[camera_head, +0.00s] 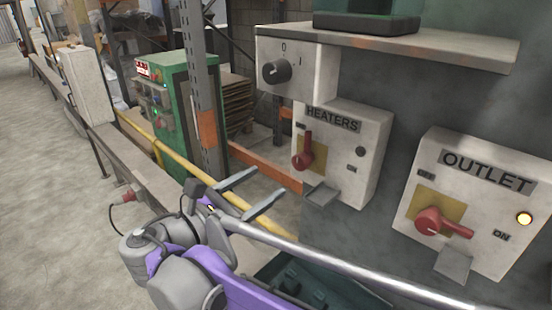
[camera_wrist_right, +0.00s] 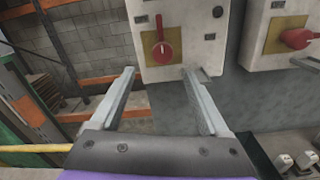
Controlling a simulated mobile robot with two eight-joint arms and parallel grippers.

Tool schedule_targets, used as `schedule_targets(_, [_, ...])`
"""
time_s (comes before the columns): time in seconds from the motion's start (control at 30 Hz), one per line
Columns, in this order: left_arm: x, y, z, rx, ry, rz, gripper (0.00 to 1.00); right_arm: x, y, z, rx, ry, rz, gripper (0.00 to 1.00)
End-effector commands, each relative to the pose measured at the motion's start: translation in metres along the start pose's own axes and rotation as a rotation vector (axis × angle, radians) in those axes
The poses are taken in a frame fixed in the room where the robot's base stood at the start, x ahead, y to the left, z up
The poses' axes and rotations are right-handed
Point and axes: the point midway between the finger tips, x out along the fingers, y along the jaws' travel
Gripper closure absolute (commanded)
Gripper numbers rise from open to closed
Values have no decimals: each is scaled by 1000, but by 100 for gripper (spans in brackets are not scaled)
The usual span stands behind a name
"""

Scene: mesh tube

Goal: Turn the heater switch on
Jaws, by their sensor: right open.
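The white box labelled HEATERS (camera_head: 367,150) is mounted on the grey machine in the middle right of the head view. Its red rotary switch (camera_head: 302,158) sits on a yellow plate, with its handle pointing up. The switch also shows in the right wrist view (camera_wrist_right: 162,50), just beyond and between the fingertips. My right gripper (camera_head: 270,181) is open and empty, left of and lower than the box. In the wrist view its fingers (camera_wrist_right: 158,72) point towards the switch, apart from it. My left gripper is not in view.
The OUTLET box (camera_head: 490,205), with a red switch and lit lamp, is to the right. A grey box with a black knob (camera_head: 277,71) hangs above the heater box. A small metal tab (camera_head: 322,194) juts out below the heater switch. A metal rail (camera_head: 330,262) runs below.

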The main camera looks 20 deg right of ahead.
Motion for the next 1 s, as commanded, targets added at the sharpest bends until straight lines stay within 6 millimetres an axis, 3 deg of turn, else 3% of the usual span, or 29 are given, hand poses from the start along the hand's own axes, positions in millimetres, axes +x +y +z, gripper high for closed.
schedule_targets(0.5, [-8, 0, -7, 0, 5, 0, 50, 89, -2, 0, 3, 2, -4, 21])
schedule_targets(0.7, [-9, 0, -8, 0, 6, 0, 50, 102, -1, -1, 3, 4, -1, 21])
schedule_targets(0.97, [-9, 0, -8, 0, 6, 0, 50, 103, -1, -1, 3, 4, 0, 21])
schedule_targets(1.0, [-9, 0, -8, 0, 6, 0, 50, 103, -1, -1, 3, 4, 0, 27])
